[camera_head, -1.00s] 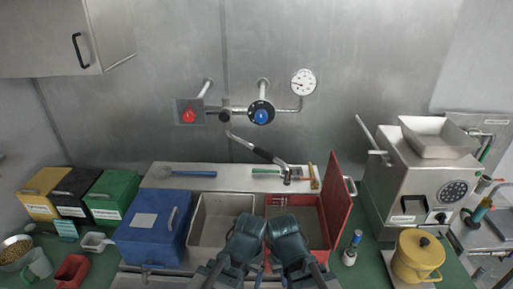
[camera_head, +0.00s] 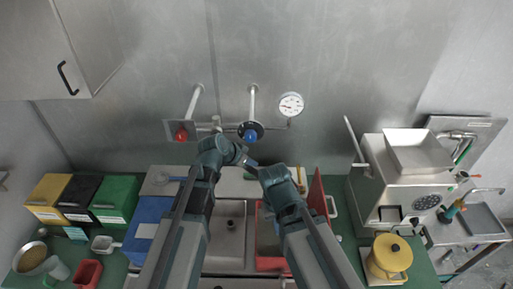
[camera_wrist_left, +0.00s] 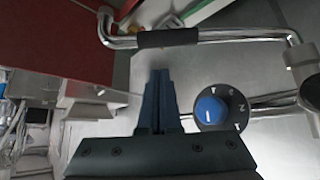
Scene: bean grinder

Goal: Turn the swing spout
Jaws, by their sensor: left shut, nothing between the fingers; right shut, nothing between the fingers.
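The swing spout is a chrome pipe with a black sleeve (camera_wrist_left: 166,38), seen in the left wrist view running across the top of the picture. In the head view it is mostly hidden around my grippers. My left gripper (camera_head: 243,160) is shut and empty, in front of the back wall below the blue knob. In the left wrist view its fingers (camera_wrist_left: 160,75) point toward the sleeve, with a visible gap between. My right gripper (camera_head: 257,168) is shut, lower and to the right, close to my left one; its fingertips are hard to make out.
A blue knob (camera_head: 250,135), a red knob (camera_head: 181,134) and a gauge (camera_head: 291,104) are on the wall. Below are a sink basin (camera_head: 226,240) and a red lid (camera_head: 317,205). A blue box (camera_head: 146,222) stands left; a grinder machine (camera_head: 405,190) stands right.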

